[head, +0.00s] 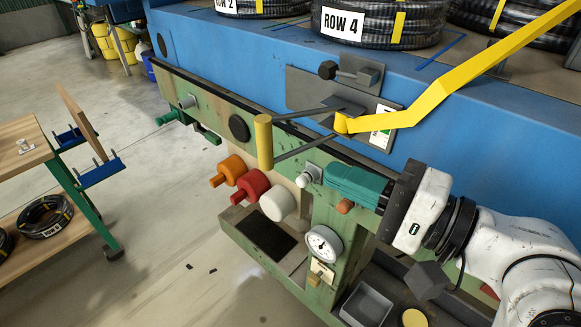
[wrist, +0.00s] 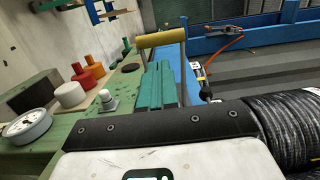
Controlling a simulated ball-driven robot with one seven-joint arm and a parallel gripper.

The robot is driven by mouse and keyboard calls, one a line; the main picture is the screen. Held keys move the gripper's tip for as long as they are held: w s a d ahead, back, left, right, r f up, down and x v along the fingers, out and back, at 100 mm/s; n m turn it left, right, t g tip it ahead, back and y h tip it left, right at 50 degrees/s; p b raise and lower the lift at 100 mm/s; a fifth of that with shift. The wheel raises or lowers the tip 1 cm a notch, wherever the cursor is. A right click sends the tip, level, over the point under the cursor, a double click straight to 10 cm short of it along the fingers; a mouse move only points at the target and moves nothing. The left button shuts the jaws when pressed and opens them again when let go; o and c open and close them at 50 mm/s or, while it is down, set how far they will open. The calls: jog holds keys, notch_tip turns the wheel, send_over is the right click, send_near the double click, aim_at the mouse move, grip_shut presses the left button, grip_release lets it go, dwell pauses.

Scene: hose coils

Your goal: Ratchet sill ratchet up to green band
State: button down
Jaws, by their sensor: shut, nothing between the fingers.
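The ratchet on the blue sill has a grey plate (head: 310,90) and a lever of dark bars ending in a yellow cylindrical grip (head: 264,142). The grip also shows in the wrist view (wrist: 160,39), just beyond my fingertips. My gripper (head: 330,175) has teal fingers pressed together with nothing between them; they show in the wrist view (wrist: 158,68) too. It is to the right of the grip and apart from it. A round white gauge (head: 324,243) is on the green panel below; it also shows in the wrist view (wrist: 27,124).
Orange (head: 231,168), red (head: 250,186) and white (head: 278,204) knobs stick out below the grip. Black hose coils (head: 380,22) lie on the blue bed. A wooden cart (head: 22,140) stands left; open floor lies between.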

aim_at(272, 147)
jog(key=b+x, duration=0.5)
jog(key=x, duration=0.2)
jog(key=shift+s, duration=0.1)
jog(key=shift+x, duration=0.8)
jog(key=shift+d, duration=0.1)
